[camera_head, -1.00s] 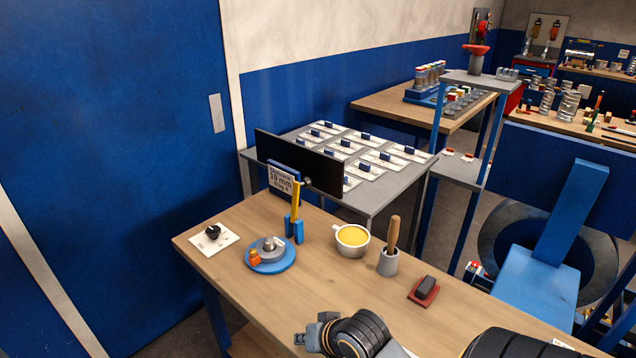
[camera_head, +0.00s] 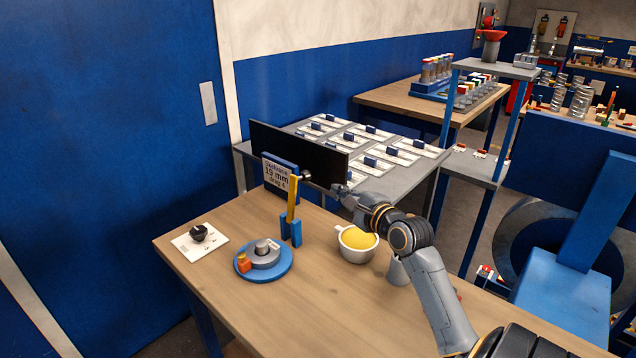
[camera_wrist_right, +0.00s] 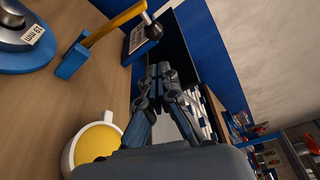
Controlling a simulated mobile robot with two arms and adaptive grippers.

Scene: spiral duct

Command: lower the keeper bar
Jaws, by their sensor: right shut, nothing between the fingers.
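A yellow bar, which looks like the keeper bar (camera_head: 293,198), stands raised and nearly upright from a blue bracket (camera_head: 291,232). My left gripper is not in view.
A black panel (camera_head: 335,165) stands behind the bar with a sign (camera_head: 276,175). A blue round base (camera_head: 265,262) sits left of the bracket. A cup of yellow stuff (camera_head: 357,243) and a grey holder (camera_head: 398,272) stand near my right arm.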

